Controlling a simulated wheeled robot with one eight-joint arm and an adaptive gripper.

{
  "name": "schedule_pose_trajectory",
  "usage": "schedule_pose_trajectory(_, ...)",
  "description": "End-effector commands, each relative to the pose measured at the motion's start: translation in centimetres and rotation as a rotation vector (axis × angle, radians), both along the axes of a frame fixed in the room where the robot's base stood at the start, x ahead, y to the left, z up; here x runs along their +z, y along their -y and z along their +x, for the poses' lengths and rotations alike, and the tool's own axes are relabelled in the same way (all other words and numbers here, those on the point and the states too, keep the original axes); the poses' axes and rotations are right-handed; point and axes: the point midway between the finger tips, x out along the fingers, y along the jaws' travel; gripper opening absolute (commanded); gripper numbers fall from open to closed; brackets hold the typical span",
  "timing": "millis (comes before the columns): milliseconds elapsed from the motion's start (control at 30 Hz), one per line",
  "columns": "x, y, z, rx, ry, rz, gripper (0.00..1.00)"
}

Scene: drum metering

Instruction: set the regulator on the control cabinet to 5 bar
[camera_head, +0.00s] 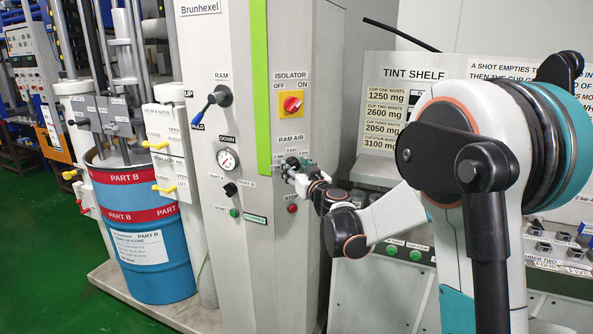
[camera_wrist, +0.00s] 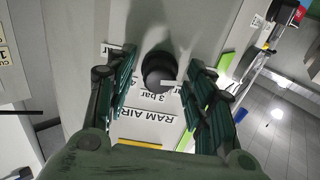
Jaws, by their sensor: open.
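The control cabinet (camera_head: 205,50) stands in the middle of the head view. Its regulator is a black round knob (camera_wrist: 158,68) with a white pointer mark, under the RAM AIR label (camera_head: 291,139). In the wrist view the pointer lies toward the right, near an upside-down "3 bar" label (camera_wrist: 158,97); its exact setting is hard to read. My gripper (camera_wrist: 161,76) is open, with one finger on each side of the knob; I see gaps between fingers and knob. In the head view my gripper (camera_head: 289,170) is at the cabinet face and mostly hides the knob.
A red isolator switch (camera_head: 292,104) on a yellow plate is above the regulator. A pressure gauge (camera_head: 228,160), a RAM lever (camera_head: 212,103) and a black selector (camera_head: 230,189) are to its left. A red button (camera_head: 292,208) is just below my gripper.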

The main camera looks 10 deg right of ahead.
Motion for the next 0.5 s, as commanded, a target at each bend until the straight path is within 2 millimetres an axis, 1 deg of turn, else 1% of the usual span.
schedule_pose_trajectory(67,0.01,-0.01,-0.02,0.000,0.000,0.000,0.49)
schedule_pose_trajectory(100,0.01,-0.01,-0.02,0.000,0.000,0.000,0.47)
schedule_pose_trajectory(167,0.01,-0.01,-0.03,0.000,0.000,0.000,0.33)
schedule_pose_trajectory(200,0.01,-0.01,-0.03,0.000,0.000,0.000,0.24)
schedule_pose_trajectory(300,0.01,0.00,-0.04,0.000,0.000,0.000,0.05)
schedule_pose_trajectory(500,0.00,0.00,-0.04,0.000,0.000,0.003,0.05)
